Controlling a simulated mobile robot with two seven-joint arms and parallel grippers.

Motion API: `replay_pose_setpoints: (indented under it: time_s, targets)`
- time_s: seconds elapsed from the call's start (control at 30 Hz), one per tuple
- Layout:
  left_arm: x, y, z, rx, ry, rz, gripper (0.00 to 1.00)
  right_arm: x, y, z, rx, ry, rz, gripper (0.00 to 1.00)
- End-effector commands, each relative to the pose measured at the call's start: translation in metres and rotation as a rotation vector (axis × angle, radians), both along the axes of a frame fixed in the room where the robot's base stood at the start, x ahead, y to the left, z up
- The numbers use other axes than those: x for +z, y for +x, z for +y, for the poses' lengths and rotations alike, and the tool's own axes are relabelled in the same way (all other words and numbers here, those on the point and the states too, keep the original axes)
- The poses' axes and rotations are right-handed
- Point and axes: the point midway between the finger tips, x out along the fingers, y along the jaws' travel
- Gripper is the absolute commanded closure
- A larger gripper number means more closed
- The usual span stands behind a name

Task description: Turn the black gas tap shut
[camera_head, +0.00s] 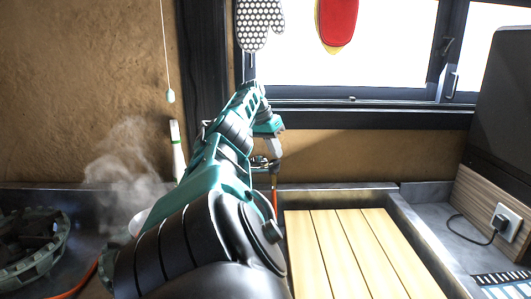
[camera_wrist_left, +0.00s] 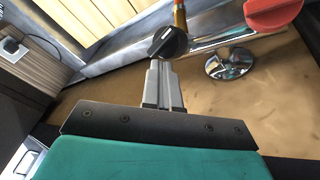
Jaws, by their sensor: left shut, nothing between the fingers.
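The black gas tap (camera_wrist_left: 169,42) is in the upper middle of the left wrist view, a dark rounded knob with a small pale mark. It sits on chrome pipework beside a copper-orange pipe (camera_wrist_left: 180,16). My left gripper (camera_wrist_left: 161,66) is shut and empty, its grey fingertips right at the tap's near edge. I cannot tell whether they touch it. In the head view my left gripper (camera_head: 274,148) reaches down at the back wall, and my arm hides most of the pipework there. My right gripper is in neither view.
A red handle (camera_wrist_left: 271,12) sits beside the tap, with a chrome wall flange (camera_wrist_left: 229,64) near it. A slatted wooden board (camera_head: 345,250) lies right of my arm. A burner (camera_head: 30,245) and steam (camera_head: 125,165) are left. A plugged socket (camera_head: 507,222) is far right.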

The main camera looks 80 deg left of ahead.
Motion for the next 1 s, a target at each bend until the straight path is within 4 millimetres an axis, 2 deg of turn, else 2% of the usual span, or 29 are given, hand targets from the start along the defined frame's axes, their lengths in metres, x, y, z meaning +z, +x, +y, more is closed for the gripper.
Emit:
replay_pose_setpoints:
  time_s: [0.17, 1.0]
  targets:
    - [0.0, 0.003, -0.002, -0.001, -0.001, -0.002, 1.0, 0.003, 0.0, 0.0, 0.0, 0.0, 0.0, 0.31]
    - [-0.004, 0.015, -0.009, 0.001, 0.0, 0.001, 1.0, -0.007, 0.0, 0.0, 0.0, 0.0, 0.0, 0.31]
